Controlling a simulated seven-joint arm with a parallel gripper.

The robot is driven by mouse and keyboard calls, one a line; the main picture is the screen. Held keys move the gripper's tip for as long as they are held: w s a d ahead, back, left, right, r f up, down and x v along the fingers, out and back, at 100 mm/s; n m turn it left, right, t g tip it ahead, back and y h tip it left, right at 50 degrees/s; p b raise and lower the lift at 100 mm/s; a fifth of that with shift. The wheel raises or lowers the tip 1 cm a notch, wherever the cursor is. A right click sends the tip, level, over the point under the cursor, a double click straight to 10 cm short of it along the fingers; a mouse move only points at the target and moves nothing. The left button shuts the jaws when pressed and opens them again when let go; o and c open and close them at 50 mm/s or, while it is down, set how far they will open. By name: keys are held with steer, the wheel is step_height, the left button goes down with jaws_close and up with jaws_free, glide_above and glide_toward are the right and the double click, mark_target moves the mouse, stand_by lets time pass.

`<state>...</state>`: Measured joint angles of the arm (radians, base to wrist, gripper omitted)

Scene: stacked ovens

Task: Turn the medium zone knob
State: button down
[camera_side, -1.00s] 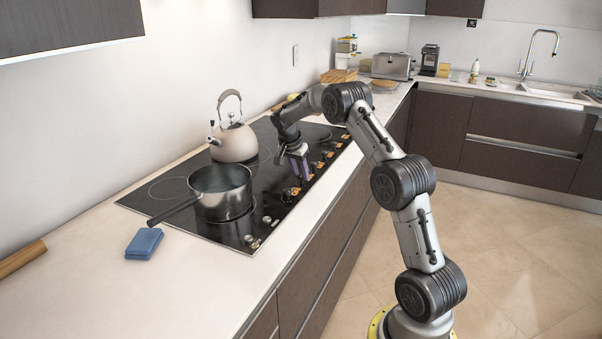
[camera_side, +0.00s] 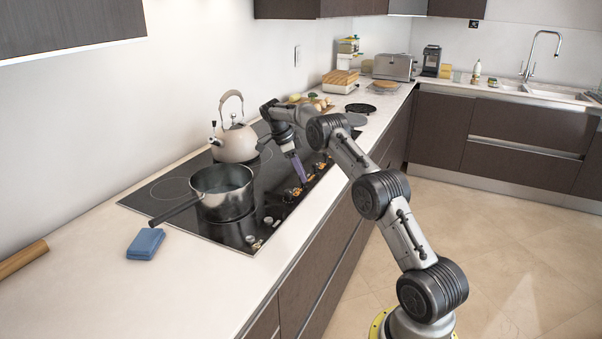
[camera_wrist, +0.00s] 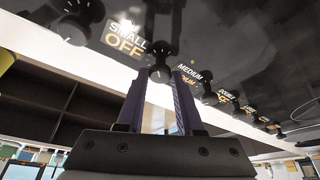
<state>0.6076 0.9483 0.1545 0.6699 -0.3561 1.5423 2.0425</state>
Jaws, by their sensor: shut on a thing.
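A row of dark knobs runs along the front edge of the black cooktop (camera_side: 170,203). My gripper (camera_side: 305,183) reaches down to this row with its purple fingers tilted. In the wrist view my gripper (camera_wrist: 160,78) is shut on a round dark knob (camera_wrist: 160,73), one finger on each side. A "SMALL OFF" label (camera_wrist: 127,38) lies left of this knob and a "MEDIUM" label (camera_wrist: 192,72) lies right of it. I cannot tell for certain which label belongs to it. The fingers hide part of the knob.
A saucepan (camera_side: 222,200) and a kettle (camera_side: 236,143) stand on the cooktop behind the knobs. A blue cloth (camera_side: 145,244) lies on the counter. Another knob (camera_wrist: 73,30) is at left in the wrist view, and several more stretch right.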

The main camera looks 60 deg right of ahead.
steer(key=shift+d+m+y, duration=0.1)
steer(key=shift+m+y, duration=0.4)
steer(key=shift+m, duration=0.9)
steer(key=c, duration=0.6)
jaws_free()
steer(key=shift+o, duration=0.2)
